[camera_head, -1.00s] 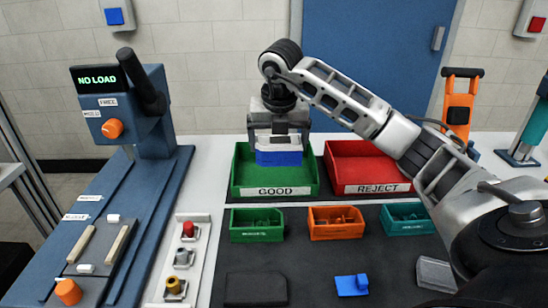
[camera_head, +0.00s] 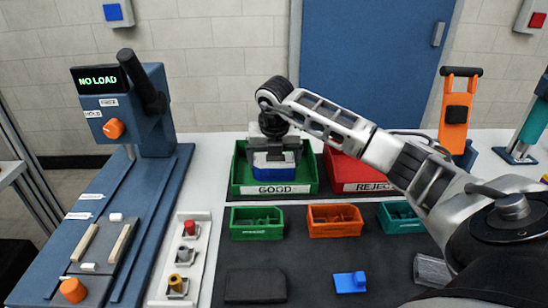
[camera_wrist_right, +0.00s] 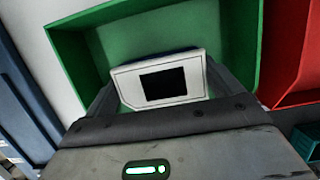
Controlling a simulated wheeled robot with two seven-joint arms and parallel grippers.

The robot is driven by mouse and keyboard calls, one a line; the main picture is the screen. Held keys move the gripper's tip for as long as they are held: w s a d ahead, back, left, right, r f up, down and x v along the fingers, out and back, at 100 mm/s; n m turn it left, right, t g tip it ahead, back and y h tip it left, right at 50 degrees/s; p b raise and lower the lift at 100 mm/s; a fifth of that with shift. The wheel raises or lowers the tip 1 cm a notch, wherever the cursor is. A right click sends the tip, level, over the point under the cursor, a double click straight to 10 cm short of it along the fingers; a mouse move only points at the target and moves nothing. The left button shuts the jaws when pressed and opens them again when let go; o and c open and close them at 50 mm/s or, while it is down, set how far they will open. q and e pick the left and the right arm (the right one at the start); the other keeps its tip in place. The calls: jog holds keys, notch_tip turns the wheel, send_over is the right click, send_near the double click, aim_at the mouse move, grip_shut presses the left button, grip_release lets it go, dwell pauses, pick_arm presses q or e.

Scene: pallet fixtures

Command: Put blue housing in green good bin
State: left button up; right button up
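The blue housing (camera_head: 274,169) is held low inside the green GOOD bin (camera_head: 244,189) in the head view. In the right wrist view its pale top face with a dark square opening (camera_wrist_right: 158,83) shows between the two fingers, with a thin blue edge behind it. My right gripper (camera_head: 274,158) points down into the bin, its fingers on either side of the housing. I cannot tell whether the housing touches the bin floor. In the right wrist view, the green bin (camera_wrist_right: 235,45) surrounds the housing. My left gripper is not in view.
The red REJECT bin (camera_head: 345,172) stands right beside the green one, partly behind my right arm. Small green (camera_head: 257,232), orange (camera_head: 335,229) and teal (camera_head: 398,219) trays sit in front. A blue part (camera_head: 350,283) lies on the dark mat. A NO LOAD station (camera_head: 120,100) stands left.

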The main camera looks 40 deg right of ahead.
jog(key=shift+o, duration=0.4)
jog(key=shift+r, duration=0.1)
jog(key=shift+r, duration=0.2)
jog(key=v, duration=1.1)
jog(key=shift+r, duration=0.35)
jog(key=shift+s+a, duration=0.1)
